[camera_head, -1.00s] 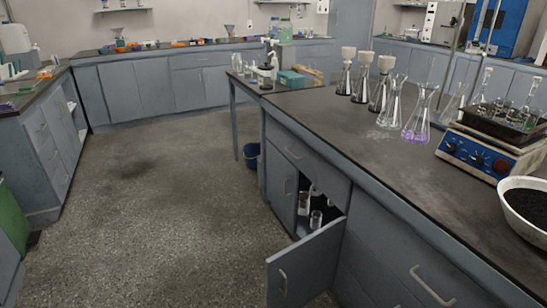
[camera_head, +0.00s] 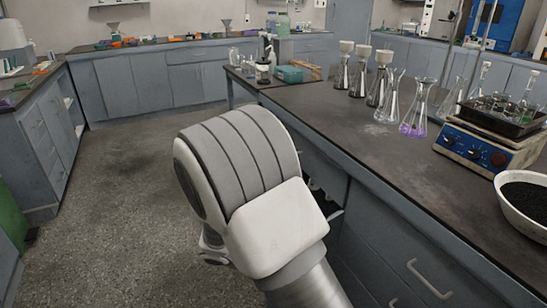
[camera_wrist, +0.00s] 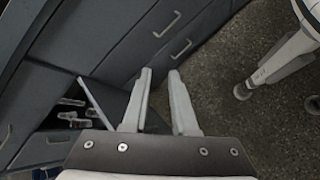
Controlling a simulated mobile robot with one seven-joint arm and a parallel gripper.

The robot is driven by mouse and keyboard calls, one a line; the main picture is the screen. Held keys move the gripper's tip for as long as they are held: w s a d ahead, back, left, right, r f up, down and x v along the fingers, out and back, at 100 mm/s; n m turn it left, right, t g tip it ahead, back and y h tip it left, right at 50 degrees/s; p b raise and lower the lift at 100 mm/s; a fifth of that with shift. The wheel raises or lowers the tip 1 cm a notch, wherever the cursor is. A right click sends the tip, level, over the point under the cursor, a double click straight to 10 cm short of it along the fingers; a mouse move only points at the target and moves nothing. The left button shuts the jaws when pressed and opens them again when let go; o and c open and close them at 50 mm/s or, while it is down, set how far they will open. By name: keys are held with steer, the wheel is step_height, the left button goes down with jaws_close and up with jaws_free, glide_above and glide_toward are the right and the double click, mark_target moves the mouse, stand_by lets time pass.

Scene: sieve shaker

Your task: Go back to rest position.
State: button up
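My gripper (camera_wrist: 160,71) shows in the wrist view with its two pale fingers apart and nothing between them. It hangs in front of the grey drawer fronts (camera_wrist: 105,30) with the floor (camera_wrist: 235,65) to the right. In the head view my white and grey arm rises in the lower middle, in front of the bench, and its gripper does not show there.
An open cabinet with glassware (camera_wrist: 72,102) lies left of my fingers; my arm mostly hides it in the head view. The bench top (camera_head: 345,125) holds flasks (camera_head: 413,115), a hotplate (camera_head: 485,150) and a white bowl (camera_head: 513,222). The floor (camera_head: 120,165) to the left is clear.

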steer(key=s+d+r+m+t+y, duration=0.1)
steer(key=s+d+r+m+y, duration=0.3)
steer(key=r, duration=0.4)
steer(key=s+d+r+m+t+y, duration=0.1)
steer(key=s+r+m+y, duration=0.25)
steer(key=s+r, duration=0.3)
steer(key=s+d+r+m+t+y, duration=0.25)
steer(key=s+r+m, duration=0.2)
steer(key=r, duration=0.45)
step_height(320, 180, up, 24)
steer(key=p, duration=2.4)
steer(key=shift+m+g, duration=0.3)
steer(key=shift+g, duration=0.05)
steer(key=shift+d+f, duration=0.1)
steer(key=shift+d, duration=0.05)
